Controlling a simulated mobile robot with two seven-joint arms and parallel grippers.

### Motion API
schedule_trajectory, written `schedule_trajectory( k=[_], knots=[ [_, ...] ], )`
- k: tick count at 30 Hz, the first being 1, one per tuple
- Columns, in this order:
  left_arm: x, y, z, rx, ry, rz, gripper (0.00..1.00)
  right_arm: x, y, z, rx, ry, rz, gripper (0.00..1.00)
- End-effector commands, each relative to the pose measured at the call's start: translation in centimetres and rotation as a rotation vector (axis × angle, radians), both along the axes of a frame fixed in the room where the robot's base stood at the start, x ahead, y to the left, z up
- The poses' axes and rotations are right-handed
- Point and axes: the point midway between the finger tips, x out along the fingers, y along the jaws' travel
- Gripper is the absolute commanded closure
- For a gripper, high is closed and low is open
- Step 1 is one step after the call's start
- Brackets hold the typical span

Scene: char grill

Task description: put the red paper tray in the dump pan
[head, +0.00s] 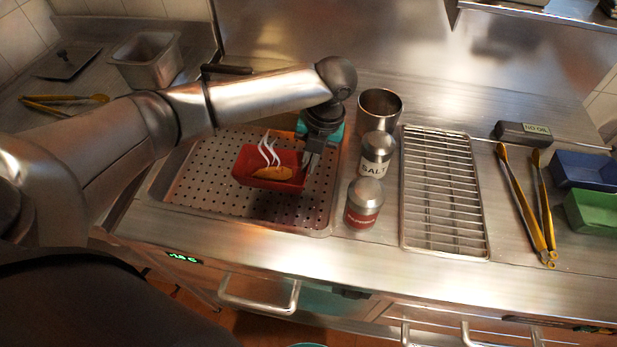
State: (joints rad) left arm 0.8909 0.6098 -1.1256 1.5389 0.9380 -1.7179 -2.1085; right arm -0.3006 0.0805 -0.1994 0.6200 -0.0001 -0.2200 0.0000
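The red paper tray (269,181) holds a golden-brown piece of food (273,173) with white wisps above it. It is over the perforated dump pan (217,203), sunk into the counter at left centre. A dark shadow on the pan to the tray's lower right suggests it is slightly raised, though the gap is hard to judge. My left gripper (310,159) points down at the tray's right end, its fingers close together and apparently shut on that wall. The fingertips partly overlap the rim.
Right of the pan stand a steel cup (380,103), a salt shaker (376,154) and a red-labelled shaker (364,204). Beyond are a wire rack (443,190), yellow-handled tongs (525,205), and blue (585,170) and green (592,211) trays. A steel container (146,60) stands back left.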

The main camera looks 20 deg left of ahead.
Motion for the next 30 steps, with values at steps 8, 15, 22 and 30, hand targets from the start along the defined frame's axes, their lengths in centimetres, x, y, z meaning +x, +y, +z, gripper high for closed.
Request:
schedule_trajectory(
  k=[8, 15, 22, 30],
  knots=[
    [0.0, 0.0, -2.4, 0.0, 0.001, 0.001, 1.0, 0.0, 0.0, -0.5, 0.0, 0.0, 0.0, 0.2],
    [0.0, 0.0, -5.3, -0.001, -0.001, 0.0, 1.0, 0.1, 0.0, -1.2, 0.0, -0.001, 0.0, 0.2],
    [0.0, 0.0, -5.2, -0.001, -0.001, 0.001, 1.0, 0.1, 0.0, -1.1, 0.0, -0.001, 0.0, 0.2],
    [0.0, 0.0, -5.5, 0.0, -0.001, 0.001, 0.8, 0.1, 0.0, -1.2, 0.0, -0.001, 0.001, 0.2]
  ],
)
